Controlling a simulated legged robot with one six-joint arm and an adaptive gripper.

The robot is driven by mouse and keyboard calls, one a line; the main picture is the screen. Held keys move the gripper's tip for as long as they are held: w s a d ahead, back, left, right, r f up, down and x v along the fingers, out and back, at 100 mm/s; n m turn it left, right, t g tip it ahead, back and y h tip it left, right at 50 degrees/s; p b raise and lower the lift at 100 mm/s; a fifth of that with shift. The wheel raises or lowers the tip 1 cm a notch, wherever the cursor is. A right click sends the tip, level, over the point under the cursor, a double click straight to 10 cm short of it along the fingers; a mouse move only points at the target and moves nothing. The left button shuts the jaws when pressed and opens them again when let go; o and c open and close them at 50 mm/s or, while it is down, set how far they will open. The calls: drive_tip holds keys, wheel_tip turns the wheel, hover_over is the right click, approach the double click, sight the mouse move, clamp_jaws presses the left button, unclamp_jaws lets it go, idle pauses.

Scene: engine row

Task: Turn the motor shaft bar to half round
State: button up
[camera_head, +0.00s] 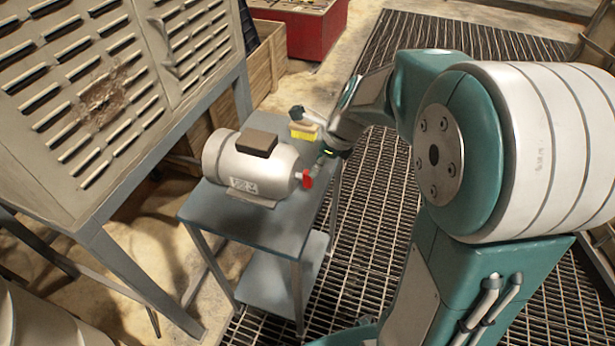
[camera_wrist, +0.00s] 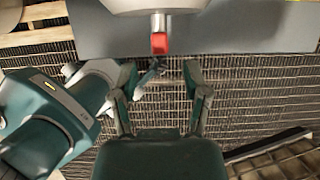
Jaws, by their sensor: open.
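The grey motor (camera_head: 262,168) lies on a small blue-grey table. At its right end, the shaft carries a red bar (camera_head: 307,179). In the wrist view, the red bar (camera_wrist: 159,43) hangs at the end of the short metal shaft (camera_wrist: 158,20), below the motor housing (camera_wrist: 165,5). My gripper (camera_head: 320,161) is close to the bar, above and to its right in the head view. In the wrist view, my gripper (camera_wrist: 159,68) is open and empty. The bar is just beyond the fingertips, roughly centred between them, and appears apart from both fingers.
A yellow block (camera_head: 302,131) stands on the table (camera_head: 225,213) behind the motor. A slotted metal cabinet (camera_head: 95,95) is at the left. A red box (camera_head: 305,30) and wooden crates are at the back. Metal grating (camera_head: 365,215) covers the floor right of the table.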

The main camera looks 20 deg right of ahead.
sight(308, 186)
drive_tip(key=x, duration=0.6)
drive_tip(key=shift+w+a+f, duration=0.1)
drive_tip(key=shift+f, duration=0.15)
clamp_jaws()
